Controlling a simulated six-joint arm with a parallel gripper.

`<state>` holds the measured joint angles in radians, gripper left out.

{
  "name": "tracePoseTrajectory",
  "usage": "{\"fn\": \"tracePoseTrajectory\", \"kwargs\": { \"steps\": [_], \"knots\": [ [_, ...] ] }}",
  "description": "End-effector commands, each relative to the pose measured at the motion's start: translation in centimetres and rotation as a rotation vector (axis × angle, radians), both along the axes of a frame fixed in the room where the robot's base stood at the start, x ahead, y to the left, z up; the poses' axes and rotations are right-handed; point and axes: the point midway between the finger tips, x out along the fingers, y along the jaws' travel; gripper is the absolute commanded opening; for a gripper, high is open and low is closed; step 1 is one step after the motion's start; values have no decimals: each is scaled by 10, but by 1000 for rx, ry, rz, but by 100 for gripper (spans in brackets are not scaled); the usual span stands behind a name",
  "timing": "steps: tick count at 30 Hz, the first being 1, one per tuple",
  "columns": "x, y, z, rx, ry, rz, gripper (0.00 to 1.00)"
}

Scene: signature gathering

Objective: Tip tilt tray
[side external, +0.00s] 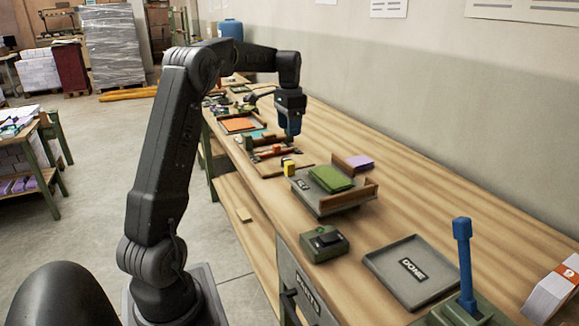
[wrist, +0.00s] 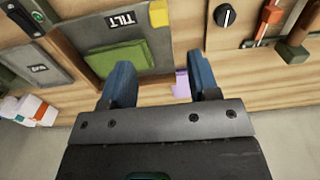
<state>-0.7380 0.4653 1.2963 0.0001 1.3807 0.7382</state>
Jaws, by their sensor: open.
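The tilt tray (side external: 318,204) is a grey tray with a dark label and wooden side pieces, standing on the bench. A green stack (side external: 332,179) lies in it. A yellow tab (side external: 289,168) sits at its far corner. In the wrist view the tray (wrist: 92,38) reads TILT, with the green stack (wrist: 118,57) and the yellow tab (wrist: 158,14) showing. My gripper (side external: 291,138) is above the bench just beyond the tray, pointing down. In the wrist view its blue fingers (wrist: 161,78) are apart with nothing held between them.
A purple stack (side external: 359,162) lies behind the tray. A green button box (side external: 324,244), a DONE tray (side external: 388,262), a blue lever (side external: 464,255) and a paper stack (side external: 553,292) stand nearer. An orange-lined tray (side external: 238,125) lies farther off.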

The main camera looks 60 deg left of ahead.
Motion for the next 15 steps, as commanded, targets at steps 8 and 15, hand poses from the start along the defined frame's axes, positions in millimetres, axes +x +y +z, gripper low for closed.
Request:
{"fn": "tracePoseTrajectory", "kwargs": {
  "steps": [8, 15],
  "knots": [
    [-1, -2, -50, -3, 3, 0, 55],
    [0, -2, -98, -2, 2, 0, 55]
  ]
}}
